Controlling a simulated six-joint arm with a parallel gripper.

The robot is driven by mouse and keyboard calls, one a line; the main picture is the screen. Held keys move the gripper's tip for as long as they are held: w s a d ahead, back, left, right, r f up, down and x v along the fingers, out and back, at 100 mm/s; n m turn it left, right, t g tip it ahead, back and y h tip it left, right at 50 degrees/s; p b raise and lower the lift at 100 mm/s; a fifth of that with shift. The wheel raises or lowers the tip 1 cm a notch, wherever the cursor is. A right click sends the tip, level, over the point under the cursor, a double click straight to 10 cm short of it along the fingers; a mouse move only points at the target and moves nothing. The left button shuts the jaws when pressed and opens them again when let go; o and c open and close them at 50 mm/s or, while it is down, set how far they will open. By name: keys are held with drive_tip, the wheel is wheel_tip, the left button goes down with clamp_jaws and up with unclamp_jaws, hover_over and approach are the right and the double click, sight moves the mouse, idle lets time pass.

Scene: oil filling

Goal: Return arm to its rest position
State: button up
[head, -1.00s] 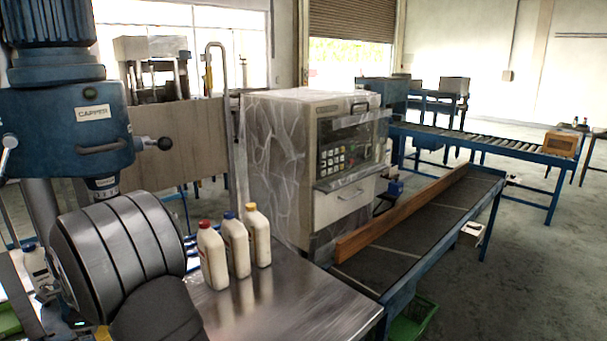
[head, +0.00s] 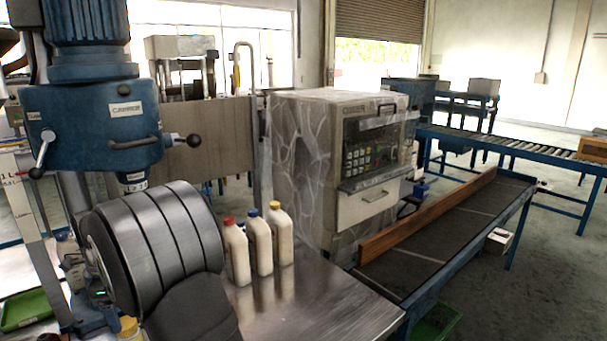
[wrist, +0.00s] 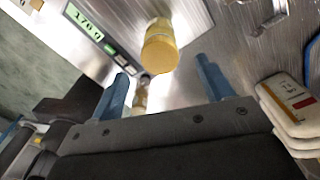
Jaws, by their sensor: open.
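My gripper (wrist: 162,70) shows in the wrist view as two blue fingers, spread wide apart with nothing held between them. A yellow-capped container (wrist: 160,47) shows just beyond the fingers. It stands apart from them, on or beside a metal scale with a lit green display (wrist: 88,28); its digits are hard to read. In the head view my thick dark arm link fills the lower left and hides my gripper. A yellow cap (head: 130,327) shows at the lower edge there, mostly hidden by the arm.
Three white bottles (head: 258,247) stand in a row on the steel table (head: 310,300), close right of my arm; white bottles also show at the wrist view's right (wrist: 290,112). A blue drill press (head: 95,120) stands behind my arm. A wrapped machine (head: 340,165) and conveyor (head: 440,240) are to the right.

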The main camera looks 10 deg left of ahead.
wheel_tip(320, 180, down, 9)
drive_tip(key=shift+r, duration=0.1)
drive_tip(key=r, duration=0.5)
drive_tip(key=shift+w+d+r, duration=0.1)
drive_tip(key=shift+w+d, duration=0.05)
drive_tip(key=shift+d, duration=0.15)
drive_tip(key=w+d+r, duration=0.4)
drive_tip(key=d+r, duration=0.2)
drive_tip(key=d, duration=0.4)
drive_tip(key=w+d+f, duration=0.3)
drive_tip(key=w+d, duration=0.1)
drive_tip(key=d, duration=0.3)
drive_tip(key=w+d+f, duration=0.3)
drive_tip(key=d, duration=0.5)
drive_tip(key=a+f, duration=0.9)
drive_tip(key=a, duration=0.3)
drive_tip(key=shift+s, duration=0.25)
drive_tip(key=shift+a, duration=0.1)
